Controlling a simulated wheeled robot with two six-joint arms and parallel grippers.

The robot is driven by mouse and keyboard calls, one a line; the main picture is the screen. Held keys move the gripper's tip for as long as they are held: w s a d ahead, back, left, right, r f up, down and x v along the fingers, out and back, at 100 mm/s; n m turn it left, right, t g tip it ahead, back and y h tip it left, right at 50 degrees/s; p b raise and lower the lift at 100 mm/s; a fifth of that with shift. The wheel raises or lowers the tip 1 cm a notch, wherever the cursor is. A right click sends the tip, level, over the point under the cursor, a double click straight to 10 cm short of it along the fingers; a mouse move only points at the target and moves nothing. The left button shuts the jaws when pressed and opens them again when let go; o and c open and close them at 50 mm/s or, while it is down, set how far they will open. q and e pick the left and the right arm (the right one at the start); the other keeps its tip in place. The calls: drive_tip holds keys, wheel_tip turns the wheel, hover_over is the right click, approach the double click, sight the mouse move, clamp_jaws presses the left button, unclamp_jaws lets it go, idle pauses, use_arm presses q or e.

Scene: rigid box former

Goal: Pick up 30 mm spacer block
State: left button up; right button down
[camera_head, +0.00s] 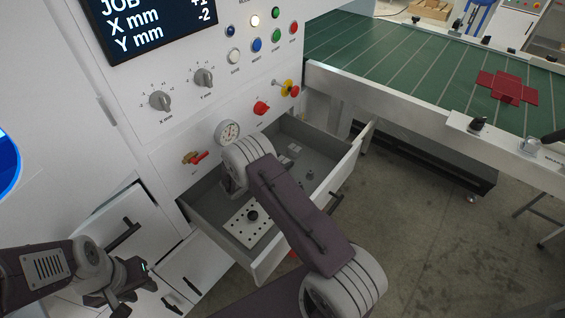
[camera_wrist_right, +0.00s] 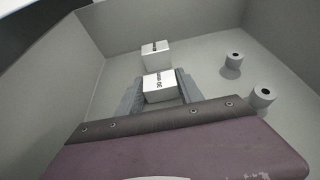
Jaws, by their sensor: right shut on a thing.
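In the head view my right arm hides the right gripper's jaws and the held block.
Two grey cylinders (camera_wrist_right: 263,97) stand to the right in the drawer. A white perforated plate (camera_head: 249,226) with a black knob lies at the drawer's near end. Drawer walls surround the right gripper. A green table (camera_head: 400,60) with a red flat blank (camera_head: 507,88) is at right.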

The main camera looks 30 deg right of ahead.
sight(282, 161)
wheel_tip(282, 161, up, 4)
drive_tip(key=shift+r+p, duration=0.15)
drive_tip(key=shift+p, duration=0.5)
drive_tip(key=s+d+r, duration=0.2)
drive_tip(key=d+r, duration=0.1)
drive_tip(key=d, duration=0.2)
drive_tip(key=s+d+r+p, duration=0.1)
drive_tip(key=s+d+r, duration=0.1)
drive_tip(key=d, duration=0.3)
drive_tip(key=shift+s+d+r+p, duration=0.3)
drive_tip(key=shift+d+r, duration=0.1)
drive_tip(key=shift+r, duration=0.35)
